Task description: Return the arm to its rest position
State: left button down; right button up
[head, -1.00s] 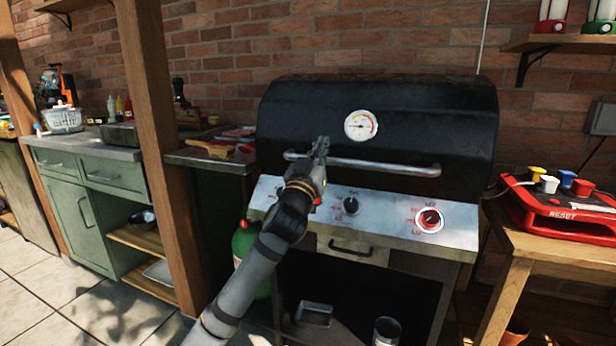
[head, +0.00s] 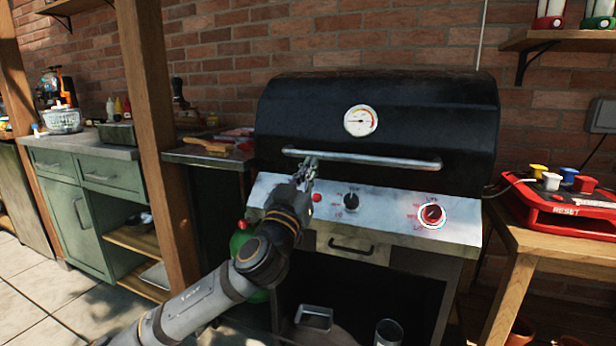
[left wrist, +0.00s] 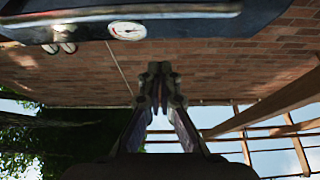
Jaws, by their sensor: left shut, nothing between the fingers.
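My left gripper (head: 306,172) is in front of the grill's control panel, just below the left end of the lid handle (head: 362,160). Its fingers are shut with nothing between them, and they also show at the middle of the left wrist view (left wrist: 159,85). The black barbecue grill (head: 380,108) stands against the brick wall with its lid down. In the left wrist view the lid's round gauge (left wrist: 127,31) and handle show at the top. My right gripper is in neither view.
The control panel has a black knob (head: 351,200) and a knob with a red ring (head: 432,214). A green gas bottle (head: 240,238) is partly hidden behind my left arm. A wooden table with a red reset box (head: 565,211) stands at right, a wooden post (head: 157,130) at left.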

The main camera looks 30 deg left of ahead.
pick_arm(q)
jog(key=shift+s+d+f, duration=0.15)
jog(key=shift+s+f, duration=0.1)
jog(key=shift+s, duration=0.15)
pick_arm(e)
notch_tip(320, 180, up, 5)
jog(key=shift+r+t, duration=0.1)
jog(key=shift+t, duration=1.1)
